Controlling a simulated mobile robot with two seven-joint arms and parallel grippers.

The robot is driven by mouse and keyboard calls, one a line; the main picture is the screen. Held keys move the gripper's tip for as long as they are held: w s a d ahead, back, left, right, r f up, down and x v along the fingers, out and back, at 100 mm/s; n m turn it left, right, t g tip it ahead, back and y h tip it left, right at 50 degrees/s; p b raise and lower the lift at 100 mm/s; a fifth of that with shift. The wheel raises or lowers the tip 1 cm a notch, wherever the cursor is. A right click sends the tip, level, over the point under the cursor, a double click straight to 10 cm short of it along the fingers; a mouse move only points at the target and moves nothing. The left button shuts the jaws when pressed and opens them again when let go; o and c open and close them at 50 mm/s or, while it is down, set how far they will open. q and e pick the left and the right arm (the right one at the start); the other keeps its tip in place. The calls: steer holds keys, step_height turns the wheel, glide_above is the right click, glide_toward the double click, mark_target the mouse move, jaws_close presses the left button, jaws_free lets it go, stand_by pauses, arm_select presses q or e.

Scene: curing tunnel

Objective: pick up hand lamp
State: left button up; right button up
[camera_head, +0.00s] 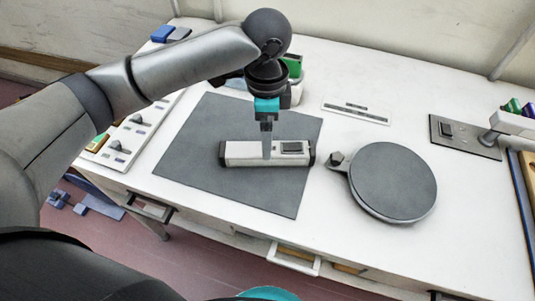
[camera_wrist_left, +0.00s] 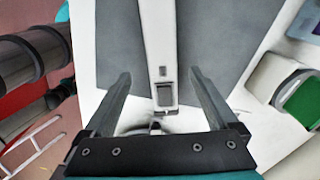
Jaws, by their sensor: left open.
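The hand lamp (camera_head: 240,154) is a long white bar with dark end caps and a dark square panel near one end. It lies flat on the grey mat (camera_head: 210,120) on the white table. My left gripper (camera_head: 267,157) points down over the middle of the lamp, and a finger hides a strip of it. In the left wrist view the lamp (camera_wrist_left: 159,45) runs lengthwise between the two open fingers (camera_wrist_left: 160,76), with a gap on each side. I cannot tell how high the fingertips are above it. My right gripper is not in view.
A round grey disc (camera_head: 393,182) with a knob stands right of the mat. A light panel with switches (camera_head: 130,135) lies at the left. A container with a green part (camera_head: 293,68) stands behind the gripper, also in the left wrist view (camera_wrist_left: 283,88). A fixture (camera_head: 465,135) is at far right.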

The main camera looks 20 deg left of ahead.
arm_select(q)
steer(key=shift+f, duration=1.1)
steer(key=shift+f+b, duration=0.3)
step_height(320, 180, down, 4)
steer(key=shift+w+f+b, duration=0.15)
steer(key=shift+f+b, duration=0.1)
steer(key=shift+b, duration=0.5)
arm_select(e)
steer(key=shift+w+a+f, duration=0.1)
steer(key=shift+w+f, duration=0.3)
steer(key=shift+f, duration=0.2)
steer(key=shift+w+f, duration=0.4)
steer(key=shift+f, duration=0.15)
arm_select(q)
steer(key=shift+c, duration=0.3)
jaws_close()
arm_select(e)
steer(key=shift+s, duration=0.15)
arm_select(q)
steer(key=shift+r, duration=0.1)
